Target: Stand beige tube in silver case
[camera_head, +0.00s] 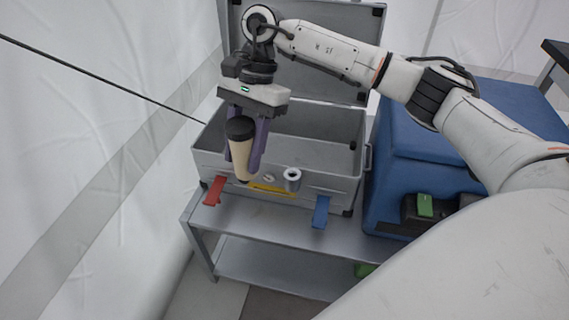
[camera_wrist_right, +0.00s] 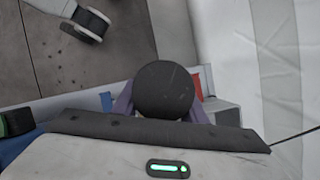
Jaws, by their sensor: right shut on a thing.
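The beige tube (camera_head: 241,158) has a dark cap at its upper end and hangs slightly tilted in my right gripper (camera_head: 248,150). The purple fingers are shut on it. The right wrist view shows the tube's round dark end (camera_wrist_right: 164,90) between the fingers. The silver case (camera_head: 350,178) stands open on a grey table, its lid (camera_head: 330,60) raised at the back. In the head view the tube overlaps the case's front left wall, with its lower end near the front rim. I cannot tell whether it is over the opening. My left gripper is not in view.
A red strap (camera_head: 214,190), a blue strap (camera_head: 321,211) and a grey ring-shaped piece (camera_head: 292,179) are at the case's front. A large blue box (camera_head: 430,160) stands close on the right. A white tent wall is on the left. The visible case floor looks mostly clear.

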